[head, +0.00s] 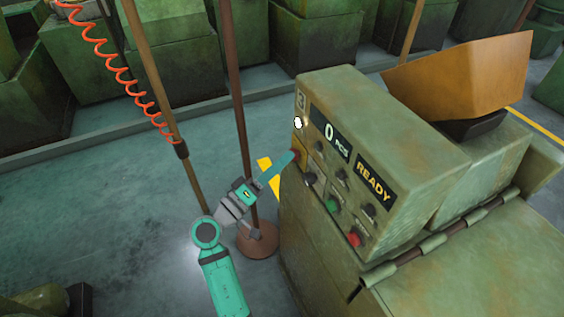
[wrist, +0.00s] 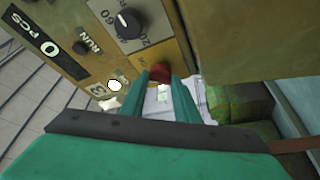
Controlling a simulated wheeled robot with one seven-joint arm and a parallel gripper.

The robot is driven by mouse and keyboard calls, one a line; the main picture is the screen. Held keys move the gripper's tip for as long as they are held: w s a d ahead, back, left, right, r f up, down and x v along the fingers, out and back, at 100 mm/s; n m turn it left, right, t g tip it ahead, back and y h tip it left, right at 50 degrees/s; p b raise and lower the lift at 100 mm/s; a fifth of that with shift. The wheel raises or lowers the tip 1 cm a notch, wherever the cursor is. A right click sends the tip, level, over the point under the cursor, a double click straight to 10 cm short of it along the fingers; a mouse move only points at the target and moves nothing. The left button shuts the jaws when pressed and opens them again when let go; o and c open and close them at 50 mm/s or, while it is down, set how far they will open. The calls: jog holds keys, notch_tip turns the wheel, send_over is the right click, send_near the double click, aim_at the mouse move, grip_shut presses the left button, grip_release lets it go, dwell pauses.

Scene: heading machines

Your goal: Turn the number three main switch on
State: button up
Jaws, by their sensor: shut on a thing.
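The number three machine (head: 340,110) carries a "3" label (head: 301,99) at the upper left of its panel, which also shows in the wrist view (wrist: 97,92). Its main switch is a red knob (wrist: 160,72) on a yellow plate at the panel's left edge, largely covered by my fingers in the head view. My gripper (head: 290,157) reaches it from the left. In the wrist view its two teal fingers (wrist: 160,80) are shut on the red knob. The knob's exact angle is hard to tell. A white lamp (head: 298,123) beside the label looks lit.
The displays read "0 PCS" (head: 335,134) and "READY" (head: 373,184). Black knobs, a green button (head: 331,204) and a red button (head: 354,238) sit near the switch. A brown pole on a round base (head: 258,241) stands close beside my arm. Open floor lies left.

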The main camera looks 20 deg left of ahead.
jog(key=shift+f+m+h, duration=0.15)
jog(key=shift+m+h, duration=0.45)
jog(key=shift+m, duration=0.8)
jog(key=o, duration=1)
jog(key=shift+o, duration=0.2)
jog(key=shift+a, duration=0.1)
jog(key=v, duration=1)
jog(key=shift+s+f, duration=0.2)
jog(key=shift+s, duration=0.1)
jog(key=shift+a, duration=0.1)
